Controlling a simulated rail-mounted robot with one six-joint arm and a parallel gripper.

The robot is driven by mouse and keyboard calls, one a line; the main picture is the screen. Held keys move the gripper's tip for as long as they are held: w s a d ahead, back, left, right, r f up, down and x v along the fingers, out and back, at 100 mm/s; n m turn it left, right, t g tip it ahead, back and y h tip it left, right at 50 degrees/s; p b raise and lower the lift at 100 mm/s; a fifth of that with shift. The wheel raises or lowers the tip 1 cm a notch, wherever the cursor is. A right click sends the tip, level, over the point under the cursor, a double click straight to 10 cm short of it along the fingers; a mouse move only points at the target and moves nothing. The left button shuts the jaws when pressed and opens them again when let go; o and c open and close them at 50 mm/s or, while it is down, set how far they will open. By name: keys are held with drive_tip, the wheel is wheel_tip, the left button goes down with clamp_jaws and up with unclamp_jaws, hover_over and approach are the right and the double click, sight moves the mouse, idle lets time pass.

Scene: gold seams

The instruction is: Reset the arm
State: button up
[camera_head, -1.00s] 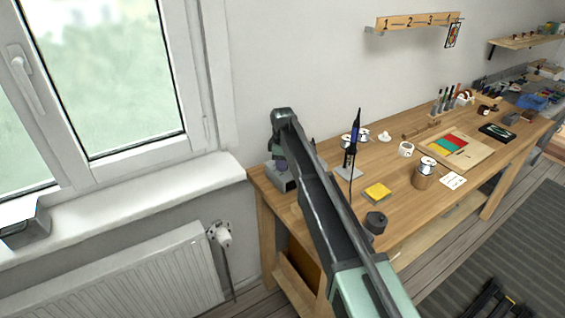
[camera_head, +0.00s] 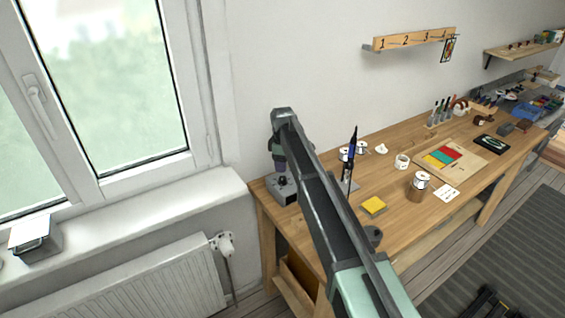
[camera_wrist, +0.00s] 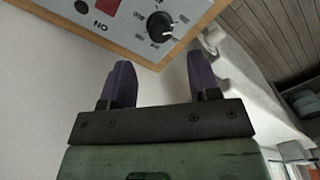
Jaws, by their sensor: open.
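My gripper shows in the wrist view (camera_wrist: 160,85) with its two purple fingers spread apart and nothing between them. Just beyond the fingertips is a panel (camera_wrist: 125,22) with a black knob, a red display and a wooden edge. In the head view my arm reaches over the left end of the workbench (camera_head: 330,235). There my gripper (camera_head: 279,165) is mostly hidden behind the arm, above a small grey box with a knob (camera_head: 284,190).
A numbered rack (camera_head: 415,39) hangs on the wall.

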wheel_tip(320, 180, up, 4)
drive_tip(key=shift+f+p, duration=0.1)
drive_tip(key=shift+p, duration=0.9)
